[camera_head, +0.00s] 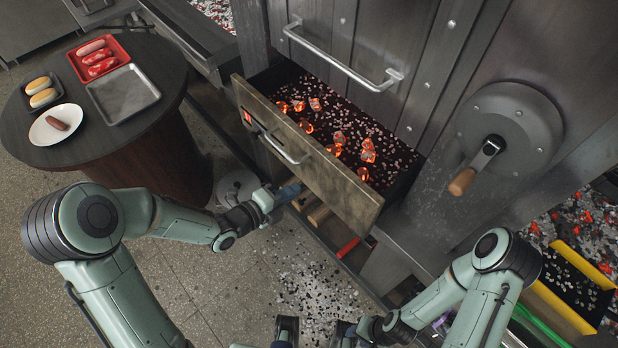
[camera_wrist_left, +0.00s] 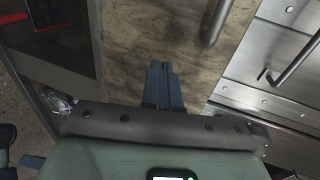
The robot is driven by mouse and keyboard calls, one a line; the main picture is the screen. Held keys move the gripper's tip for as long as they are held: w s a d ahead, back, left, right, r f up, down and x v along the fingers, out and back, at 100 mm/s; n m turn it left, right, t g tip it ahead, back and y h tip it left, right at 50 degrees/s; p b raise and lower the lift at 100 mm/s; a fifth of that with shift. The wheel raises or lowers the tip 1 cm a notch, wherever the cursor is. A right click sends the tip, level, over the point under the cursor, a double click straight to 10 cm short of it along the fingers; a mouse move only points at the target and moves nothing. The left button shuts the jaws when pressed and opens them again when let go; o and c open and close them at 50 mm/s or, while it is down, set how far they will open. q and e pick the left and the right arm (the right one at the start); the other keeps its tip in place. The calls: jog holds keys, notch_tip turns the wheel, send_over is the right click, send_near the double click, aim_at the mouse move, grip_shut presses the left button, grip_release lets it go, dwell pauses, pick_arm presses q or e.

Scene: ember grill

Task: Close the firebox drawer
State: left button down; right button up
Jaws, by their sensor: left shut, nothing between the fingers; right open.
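The firebox drawer (camera_head: 345,190) is pulled out from the grill, and glowing coals (camera_head: 338,140) lie on dark ash inside it. Its worn tan front carries a metal bar handle (camera_head: 280,148). My left gripper (camera_head: 292,191) is shut and empty at the lower part of the drawer front, below the handle. In the left wrist view, its closed blue fingers (camera_wrist_left: 163,80) point at the drawer front (camera_wrist_left: 140,35), with the handle (camera_wrist_left: 217,22) to their right. I cannot tell whether they touch the panel. My right gripper (camera_head: 314,328) is open and empty at the bottom of the head view.
A round dark table (camera_head: 100,135) at left holds a red tray (camera_head: 98,58), a metal tray (camera_head: 122,94) and a plate (camera_head: 56,124). A door with a long handle (camera_head: 335,62) is above the drawer. A crank (camera_head: 478,165) is at right. Debris litters the floor (camera_head: 310,290).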

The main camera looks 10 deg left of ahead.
aim_at(318, 174)
pick_arm(q)
jog(key=x, duration=0.4)
jog(key=r+p+x, duration=0.1)
jog(key=x, duration=0.1)
jog(key=shift+w+d, duration=0.1)
jog(key=shift+w, duration=0.2)
pick_arm(e)
jog(key=shift+w+r, duration=0.25)
jog(key=shift+r, duration=0.3)
